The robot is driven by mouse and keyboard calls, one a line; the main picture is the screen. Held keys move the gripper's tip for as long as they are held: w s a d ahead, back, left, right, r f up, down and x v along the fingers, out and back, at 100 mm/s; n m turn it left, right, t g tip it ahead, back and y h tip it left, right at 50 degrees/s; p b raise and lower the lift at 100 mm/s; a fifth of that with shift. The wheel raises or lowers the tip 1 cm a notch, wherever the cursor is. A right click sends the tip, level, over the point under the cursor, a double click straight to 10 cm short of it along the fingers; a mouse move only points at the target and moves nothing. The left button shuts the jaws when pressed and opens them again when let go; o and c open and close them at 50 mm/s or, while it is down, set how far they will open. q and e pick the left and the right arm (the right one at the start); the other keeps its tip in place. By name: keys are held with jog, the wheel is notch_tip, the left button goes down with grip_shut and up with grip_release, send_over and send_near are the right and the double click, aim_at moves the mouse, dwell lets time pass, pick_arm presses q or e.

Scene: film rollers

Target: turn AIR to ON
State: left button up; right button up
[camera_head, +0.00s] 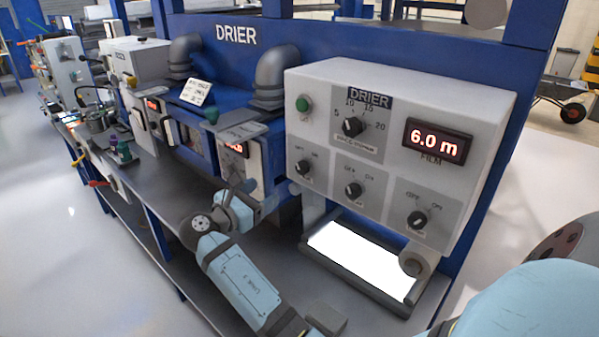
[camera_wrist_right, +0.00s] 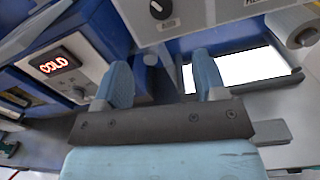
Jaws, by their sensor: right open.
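The white DRIER box (camera_head: 400,90) has a large dial (camera_head: 353,126) at the top and three dark knobs in a lower row. These are a left knob (camera_head: 304,167), a middle knob (camera_head: 352,189) and a right knob (camera_head: 417,220). Their small name labels are too blurred to read, so I cannot tell which is AIR. My right gripper (camera_head: 247,197) is open and empty, left of and below the left knob. In the right wrist view its two fingers (camera_wrist_right: 163,78) stand apart, and a dark knob (camera_wrist_right: 160,8) shows beyond them at the top edge. My left gripper is not in view.
A unit with a red display reading COLD (camera_wrist_right: 55,63) and its own knob stands close to the gripper's left. A bright light panel (camera_head: 362,262) and a roller (camera_head: 412,263) sit below the DRIER box. The grey bench (camera_head: 270,255) bears these units.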

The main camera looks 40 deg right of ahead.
aim_at(299, 170)
jog(key=d, duration=0.4)
jog(key=d+p, duration=0.1)
jog(key=d, duration=0.3)
jog(key=w+d+p, duration=0.1)
jog(key=d, duration=0.3)
jog(key=shift+d+r, duration=0.2)
jog(key=shift+r, duration=0.1)
jog(key=shift+d+f+p, duration=0.1)
jog(key=shift+d+p, duration=0.2)
jog(key=shift+d, duration=0.4)
jog(key=c, duration=0.9)
